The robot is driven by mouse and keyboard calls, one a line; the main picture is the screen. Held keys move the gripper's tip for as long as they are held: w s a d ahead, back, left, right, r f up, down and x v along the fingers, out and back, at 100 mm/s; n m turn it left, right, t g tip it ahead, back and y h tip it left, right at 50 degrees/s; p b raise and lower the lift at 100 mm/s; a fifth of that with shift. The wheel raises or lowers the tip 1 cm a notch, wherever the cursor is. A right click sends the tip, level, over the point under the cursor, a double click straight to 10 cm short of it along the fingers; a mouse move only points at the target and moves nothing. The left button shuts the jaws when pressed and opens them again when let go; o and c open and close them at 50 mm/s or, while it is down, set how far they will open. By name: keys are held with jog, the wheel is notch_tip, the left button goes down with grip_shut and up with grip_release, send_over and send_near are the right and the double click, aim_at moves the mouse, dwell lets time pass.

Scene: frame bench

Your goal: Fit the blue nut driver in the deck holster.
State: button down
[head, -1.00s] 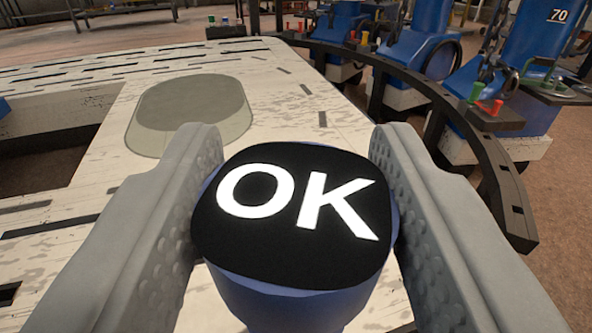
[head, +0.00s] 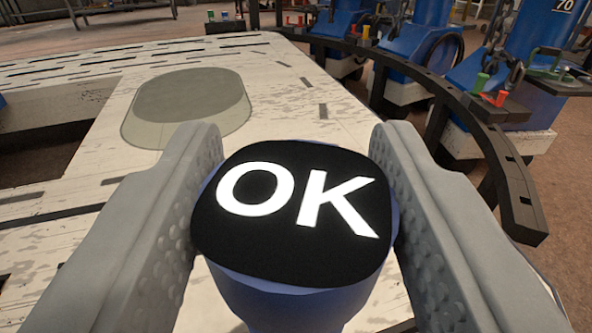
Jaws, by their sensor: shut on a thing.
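The blue nut driver (head: 293,295) is held close in front of the camera, its black end cap marked "OK" in white facing me. My gripper (head: 296,200) is shut on it, one grey dimpled finger on each side. The driver's lower end is hidden behind its own handle. The deck holster is probably the grey-green rounded recess or cup (head: 188,108) on the pale deck, ahead and to the left of the driver. The two are apart in the picture. I cannot tell the driver's height above the deck.
The worn pale deck (head: 290,105) has dark slots and a wide opening at left. A dark curved rail (head: 470,120) bounds it on the right. Blue machines (head: 500,75) with red and green knobs stand beyond the rail. The deck around the rounded recess is clear.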

jog(key=shift+f, duration=5.8)
dwell(1.2)
jog(key=c, duration=0.8)
grip_release()
jog(key=shift+o, duration=0.7)
jog(key=shift+f, duration=0.1)
jog(key=shift+s, duration=0.1)
